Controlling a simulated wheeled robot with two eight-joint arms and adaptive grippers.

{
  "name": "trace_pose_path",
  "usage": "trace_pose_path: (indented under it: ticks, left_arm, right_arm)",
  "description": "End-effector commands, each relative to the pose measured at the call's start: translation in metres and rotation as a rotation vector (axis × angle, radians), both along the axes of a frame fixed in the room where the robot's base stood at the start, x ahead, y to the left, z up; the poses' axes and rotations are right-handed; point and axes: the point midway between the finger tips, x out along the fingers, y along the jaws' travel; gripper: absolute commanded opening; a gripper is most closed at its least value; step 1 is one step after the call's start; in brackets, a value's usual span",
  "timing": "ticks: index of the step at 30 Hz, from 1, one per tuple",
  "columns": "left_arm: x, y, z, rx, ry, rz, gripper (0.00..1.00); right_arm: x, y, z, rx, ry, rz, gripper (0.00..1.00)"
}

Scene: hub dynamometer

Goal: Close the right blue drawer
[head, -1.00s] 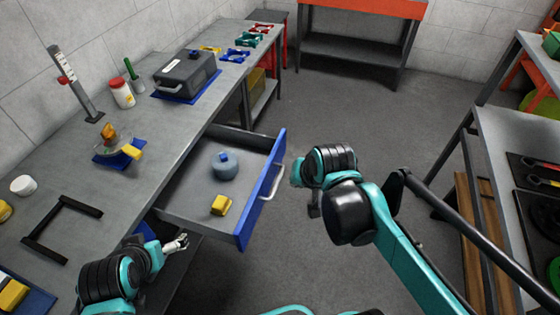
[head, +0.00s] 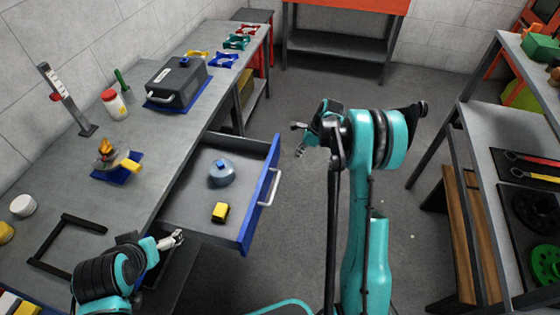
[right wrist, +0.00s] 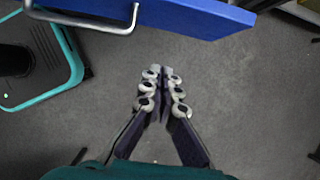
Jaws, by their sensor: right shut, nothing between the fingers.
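The right blue drawer (head: 259,205) is pulled out from under the long workbench, with its blue front and metal handle (head: 270,187) facing right. Inside lie a blue-grey round object with a knob (head: 221,176) and a yellow block (head: 220,212). My right gripper (head: 299,139) is to the right of the drawer front and farther back, apart from it. In the right wrist view its fingers (right wrist: 162,88) are together and empty, with the blue drawer front (right wrist: 190,16) and handle (right wrist: 100,27) above them. My left gripper (head: 173,239) is by the drawer's near side; its finger opening is unclear.
A second bench (head: 492,130) stands at the right. Grey floor between the benches is open.

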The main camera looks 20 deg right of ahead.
Motion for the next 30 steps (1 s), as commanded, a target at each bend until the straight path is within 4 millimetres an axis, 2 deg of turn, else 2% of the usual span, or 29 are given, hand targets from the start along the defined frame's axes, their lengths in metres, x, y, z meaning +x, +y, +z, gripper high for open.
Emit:
trace_pose_path:
  ticks: [5, 18, 24, 30]
  left_arm:
    - [0.000, 0.000, -0.006, 0.000, 0.000, 0.000, 1.00]
    - [0.000, 0.000, -0.040, 0.000, 0.000, 0.000, 1.00]
    - [0.000, 0.000, -0.047, 0.000, 0.000, 0.000, 1.00]
    - [0.000, 0.000, -0.049, 0.000, 0.000, 0.000, 1.00]
  right_arm:
    - [0.003, 0.004, -0.018, 0.005, 0.005, -0.009, 0.00]
    - [0.022, 0.032, -0.101, 0.003, 0.003, -0.006, 0.00]
    - [0.038, 0.056, -0.096, 0.003, 0.003, -0.006, 0.00]
    - [0.044, 0.063, -0.094, 0.003, 0.003, -0.007, 0.00]
